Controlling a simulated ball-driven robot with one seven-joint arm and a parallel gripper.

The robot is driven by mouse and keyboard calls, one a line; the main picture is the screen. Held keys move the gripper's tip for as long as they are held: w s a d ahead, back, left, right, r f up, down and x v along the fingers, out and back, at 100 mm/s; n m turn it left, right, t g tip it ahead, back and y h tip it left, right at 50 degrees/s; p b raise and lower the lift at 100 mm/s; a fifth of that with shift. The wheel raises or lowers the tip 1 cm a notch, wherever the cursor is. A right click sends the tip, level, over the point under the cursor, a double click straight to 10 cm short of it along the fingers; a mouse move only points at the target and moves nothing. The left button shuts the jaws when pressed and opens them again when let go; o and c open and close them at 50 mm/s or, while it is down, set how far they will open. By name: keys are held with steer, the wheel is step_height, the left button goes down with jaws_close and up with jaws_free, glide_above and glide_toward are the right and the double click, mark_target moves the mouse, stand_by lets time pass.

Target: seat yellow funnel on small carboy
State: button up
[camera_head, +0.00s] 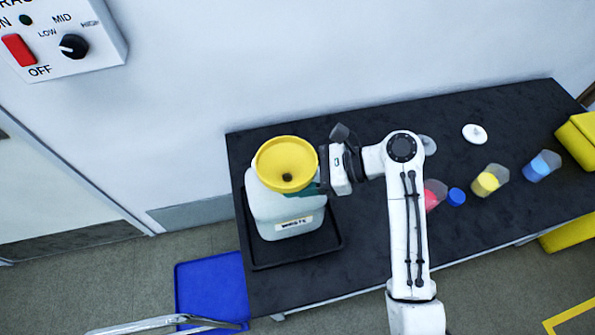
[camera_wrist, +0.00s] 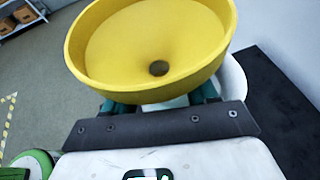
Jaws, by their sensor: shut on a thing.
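The yellow funnel (camera_head: 286,164) is over the top of the small carboy (camera_head: 287,213), a whitish jug with a "WASTE" label. The funnel also fills the upper wrist view (camera_wrist: 152,45), bowl facing up, with a dark hole at its centre. My gripper (camera_head: 318,187) comes in from the right and is shut on the funnel below its bowl. Its teal fingers show under the rim in the wrist view (camera_wrist: 160,103). The funnel's stem and the carboy's mouth are hidden under the bowl, so I cannot tell whether the stem is inside the mouth.
The carboy stands in a black tray (camera_head: 297,256) at the left end of the dark bench (camera_head: 345,280). Beakers with red (camera_head: 433,194), yellow (camera_head: 486,182) and blue (camera_head: 541,167) contents, a blue cap (camera_head: 456,197) and a white disc (camera_head: 474,134) lie to the right.

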steer(key=o, duration=1.2)
steer(key=shift+c, duration=0.2)
steer(key=b+v, duration=0.1)
steer(key=v, duration=1)
steer(key=s+d+f+n+t+h+b, duration=0.1)
steer(key=s+d+f+n+h, duration=0.3)
steer(key=s+f, duration=0.3)
steer(key=s+d+f+n+t+h, duration=0.1)
steer(key=s+d+f+n+h, duration=0.25)
steer(key=s+f, duration=0.45)
steer(key=s+d+f+n+h, duration=0.2)
steer(key=s+d+n+h, duration=0.1)
steer(key=s+d+n, duration=0.2)
steer(key=s+d+f+n+h+b, duration=0.1)
steer(key=s+d+f+n+h, duration=0.1)
steer(key=s+d, duration=0.4)
steer(key=n+h, duration=0.1)
steer(key=n, duration=0.1)
steer(key=shift+s+n+g, duration=0.35)
steer(key=shift+g, duration=0.05)
